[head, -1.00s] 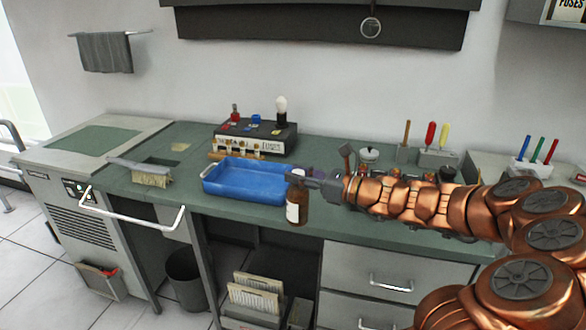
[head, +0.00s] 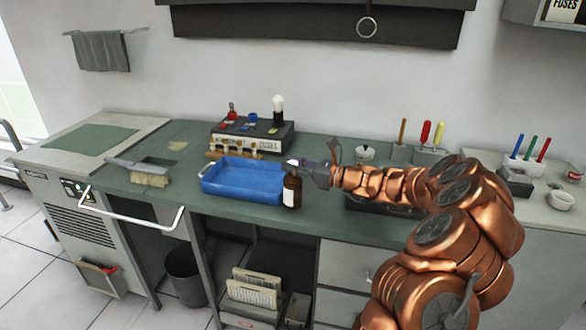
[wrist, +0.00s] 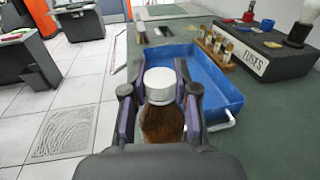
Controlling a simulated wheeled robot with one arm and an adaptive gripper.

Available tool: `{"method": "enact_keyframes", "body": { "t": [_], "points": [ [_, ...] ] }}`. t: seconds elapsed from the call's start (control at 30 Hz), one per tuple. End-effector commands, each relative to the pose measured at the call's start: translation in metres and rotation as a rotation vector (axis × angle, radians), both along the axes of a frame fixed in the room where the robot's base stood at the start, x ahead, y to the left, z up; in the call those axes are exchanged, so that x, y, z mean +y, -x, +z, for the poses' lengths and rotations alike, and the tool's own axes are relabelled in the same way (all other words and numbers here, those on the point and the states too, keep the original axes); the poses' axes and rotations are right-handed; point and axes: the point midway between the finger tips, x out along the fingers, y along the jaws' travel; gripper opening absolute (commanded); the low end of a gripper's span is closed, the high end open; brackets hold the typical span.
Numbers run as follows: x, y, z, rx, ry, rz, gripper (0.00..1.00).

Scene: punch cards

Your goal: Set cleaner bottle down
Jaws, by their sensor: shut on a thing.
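The cleaner bottle (head: 291,190) is brown with a white label and a white cap, which shows in the wrist view (wrist: 160,84). It is upright at the right end of the blue tray, near the front edge of the green bench top (head: 330,229). My gripper (head: 300,170) comes from the right and is shut on the bottle's upper part; in the wrist view its fingers (wrist: 160,100) stand on both sides of the bottle. I cannot tell whether the bottle's base touches the bench.
The blue tray (head: 205,186) lies just left of the bottle. A fuse box (head: 275,140) stands behind it. A brush (head: 150,178) lies left on the bench. Screwdrivers in a holder (head: 430,156) stand at the back right. The bench's front edge is close.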

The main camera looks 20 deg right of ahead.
Motion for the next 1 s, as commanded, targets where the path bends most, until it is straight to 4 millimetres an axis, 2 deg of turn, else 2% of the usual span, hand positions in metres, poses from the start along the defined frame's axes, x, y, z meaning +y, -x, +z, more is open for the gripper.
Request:
{"method": "enact_keyframes", "body": {
  "t": [0.2,0.6,0.63,0.83,1.0],
  "points": [
    [0.000,0.000,-0.016,0.001,-0.001,0.000,0.00],
    [0.000,0.000,-0.020,-0.001,-0.001,0.000,0.00],
    [0.000,0.000,-0.019,-0.001,-0.001,0.000,0.32],
    [0.000,0.000,-0.019,-0.001,-0.001,0.000,0.52],
    [0.000,0.000,-0.019,-0.001,-0.001,0.000,0.54]
  ]
}}
